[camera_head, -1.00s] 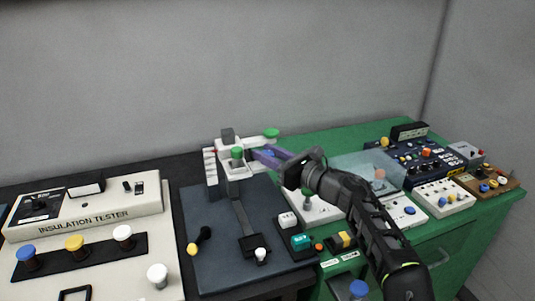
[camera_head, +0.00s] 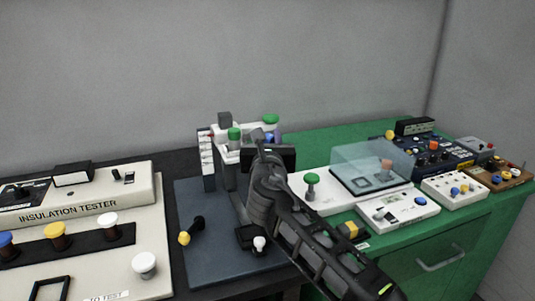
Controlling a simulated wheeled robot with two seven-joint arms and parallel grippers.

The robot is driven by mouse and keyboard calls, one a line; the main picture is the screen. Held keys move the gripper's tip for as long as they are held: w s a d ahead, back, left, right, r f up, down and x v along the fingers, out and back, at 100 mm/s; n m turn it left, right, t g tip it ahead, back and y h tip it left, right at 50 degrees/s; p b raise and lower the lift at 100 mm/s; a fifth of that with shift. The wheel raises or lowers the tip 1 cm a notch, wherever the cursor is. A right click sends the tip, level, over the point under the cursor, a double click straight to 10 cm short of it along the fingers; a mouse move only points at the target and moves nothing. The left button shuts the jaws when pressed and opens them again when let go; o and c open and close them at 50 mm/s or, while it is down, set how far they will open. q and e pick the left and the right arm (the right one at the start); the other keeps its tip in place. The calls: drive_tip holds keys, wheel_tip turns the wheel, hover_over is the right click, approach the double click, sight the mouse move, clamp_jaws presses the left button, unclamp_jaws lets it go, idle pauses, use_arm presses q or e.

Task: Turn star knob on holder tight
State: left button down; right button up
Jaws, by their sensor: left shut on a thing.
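The white holder (camera_head: 228,157) stands at the back of the dark blue-grey base plate (camera_head: 215,255). It carries a green knob (camera_head: 234,134) on its front part and another green knob (camera_head: 270,118) at the back right. My left gripper (camera_head: 268,148), reaching in from the lower right, is at the holder's right side. It is shut on a part there that its dark body mostly hides. A small blue-purple part (camera_head: 270,138) shows just beyond the gripper. I cannot tell whether the gripped part is the star knob. My right gripper is not in view.
The insulation tester (camera_head: 80,207) stands at the left. A yellow-tipped lever (camera_head: 190,231) and a white knob (camera_head: 260,243) are on the base plate. A clear-covered box (camera_head: 370,165) and several instruments fill the green bench (camera_head: 318,142) to the right. My arm covers the front middle.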

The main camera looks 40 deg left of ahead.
use_arm(q)
drive_tip(key=shift+m+t+h+b, duration=0.7)
drive_tip(key=shift+m+t+h, duration=0.3)
drive_tip(key=shift+h, duration=0.6)
drive_tip(key=shift+r, duration=0.15)
drive_tip(key=c, duration=1.1)
unclamp_jaws()
drive_tip(key=shift+p+v, duration=0.3)
drive_tip(key=shift+v, duration=3.55)
